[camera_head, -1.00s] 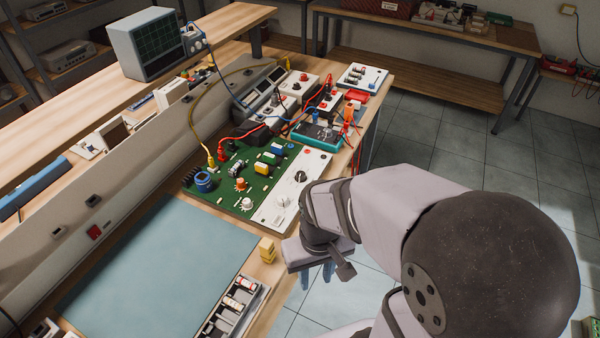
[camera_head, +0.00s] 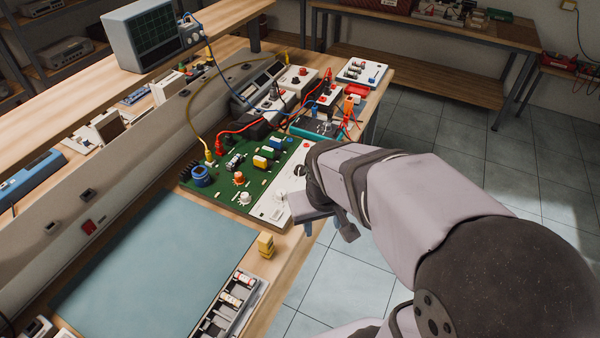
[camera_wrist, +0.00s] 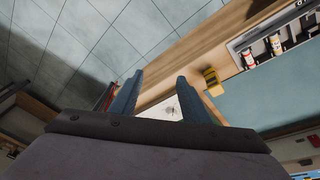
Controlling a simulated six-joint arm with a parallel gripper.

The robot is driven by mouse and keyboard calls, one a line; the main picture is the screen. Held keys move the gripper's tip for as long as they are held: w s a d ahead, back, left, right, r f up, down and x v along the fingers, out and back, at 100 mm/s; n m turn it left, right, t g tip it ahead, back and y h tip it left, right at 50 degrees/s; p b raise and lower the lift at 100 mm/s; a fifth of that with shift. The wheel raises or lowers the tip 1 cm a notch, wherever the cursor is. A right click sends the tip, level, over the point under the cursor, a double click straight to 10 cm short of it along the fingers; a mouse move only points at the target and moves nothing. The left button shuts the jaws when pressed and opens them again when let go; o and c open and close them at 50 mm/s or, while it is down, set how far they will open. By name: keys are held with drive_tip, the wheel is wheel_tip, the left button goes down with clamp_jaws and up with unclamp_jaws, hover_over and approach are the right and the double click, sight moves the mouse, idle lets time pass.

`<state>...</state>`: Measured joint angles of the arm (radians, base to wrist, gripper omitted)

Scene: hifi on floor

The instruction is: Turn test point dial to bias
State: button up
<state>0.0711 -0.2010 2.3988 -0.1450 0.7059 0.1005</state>
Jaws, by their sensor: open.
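A white panel (camera_head: 268,211) sits along the near edge of the green circuit board (camera_head: 222,190) on the bench. It carries a black knob (camera_head: 301,170) and a pale knob (camera_head: 279,196); their lettering is too small to read, so I cannot tell which is the test point dial. My gripper (camera_head: 308,228) is beside the panel's near right edge, partly hidden by my wrist. In the wrist view my gripper (camera_wrist: 160,95) is open and empty, its two blue fingers apart. Part of the white panel (camera_wrist: 153,105) with a dial (camera_wrist: 171,110) shows between them, apart from the fingertips.
A yellow block (camera_head: 265,245) and a tray of small cylinders (camera_head: 228,306) are at the bench's front edge. A teal meter (camera_head: 315,128) and several wired boxes stand beyond the board. A blue mat (camera_head: 150,260) is clear. Open floor (camera_head: 345,290) lies right of the bench.

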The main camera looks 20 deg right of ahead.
sight(300, 167)
drive_tip(key=w+d+r+n+t+y+b, duration=0.1)
drive_tip(key=w+d+t+b, duration=0.35)
drive_tip(key=w, duration=0.45)
drive_tip(key=w+d+r+n+t+y+b, duration=0.1)
drive_tip(key=w+d+r+t+b, duration=0.15)
drive_tip(key=w+t+b, duration=0.5)
drive_tip(key=w+d+r+n+t+y+b, duration=0.1)
drive_tip(key=w+d+t+b, duration=0.3)
drive_tip(key=w, duration=0.7)
drive_tip(key=s+f+n+g+y+b, duration=0.1)
drive_tip(key=f+y, duration=0.1)
drive_tip(key=f, duration=0.3)
drive_tip(key=s+a+f+n+g+y+b, duration=0.1)
drive_tip(key=s+f+n+y+b, duration=0.1)
drive_tip(key=f, duration=0.4)
drive_tip(key=s+a+f+n+g+y+b, duration=0.1)
drive_tip(key=f+y, duration=0.3)
drive_tip(key=f, duration=0.2)
drive_tip(key=shift+s+a+f+n+g+b, duration=0.2)
drive_tip(key=shift+n+g+b, duration=0.1)
drive_tip(key=shift+b, duration=0.1)
drive_tip(key=shift+x, duration=3.65)
drive_tip(key=shift+r, duration=0.15)
drive_tip(key=c, duration=1.1)
